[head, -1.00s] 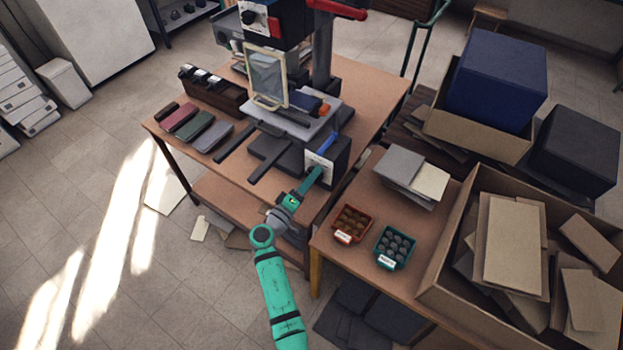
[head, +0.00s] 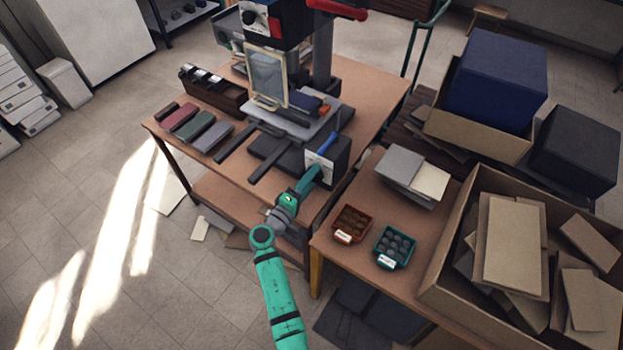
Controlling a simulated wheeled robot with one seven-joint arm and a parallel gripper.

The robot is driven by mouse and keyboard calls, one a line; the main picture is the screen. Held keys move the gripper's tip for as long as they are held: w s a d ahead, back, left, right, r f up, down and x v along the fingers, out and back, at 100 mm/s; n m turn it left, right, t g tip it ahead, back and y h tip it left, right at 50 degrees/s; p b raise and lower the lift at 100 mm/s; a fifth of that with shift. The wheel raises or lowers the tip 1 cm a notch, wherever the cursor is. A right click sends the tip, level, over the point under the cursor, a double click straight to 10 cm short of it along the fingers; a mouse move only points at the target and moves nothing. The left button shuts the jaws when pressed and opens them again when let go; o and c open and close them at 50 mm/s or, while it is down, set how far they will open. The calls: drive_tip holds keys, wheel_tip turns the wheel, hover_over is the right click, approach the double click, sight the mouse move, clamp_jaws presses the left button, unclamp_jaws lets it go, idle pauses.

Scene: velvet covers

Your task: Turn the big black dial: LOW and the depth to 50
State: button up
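A dark control box (head: 340,160) with a pale front panel (head: 312,162) stands at the front right corner of the wooden table. A blue bar (head: 327,143) shows at its upper edge. My gripper (head: 316,171) is at this panel, at the end of my green arm. Its fingers are too small and too covered by the arm to tell whether they are open or touching anything. No big black dial shows clearly on this panel; my gripper hides part of it. A dark knob (head: 249,18) on a white plate shows high on the press head (head: 278,22). No markings are readable.
A press with a cream-framed guard (head: 267,75) stands behind the box. Coloured covers (head: 186,123) lie at the table's left. The side table at right holds a red tray (head: 352,223), a green tray (head: 395,246), and a large carton (head: 450,240).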

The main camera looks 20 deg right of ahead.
idle(0.3)
drive_tip(key=v, duration=1)
drive_tip(key=shift+s+a, duration=0.25)
drive_tip(key=shift+a, duration=0.05)
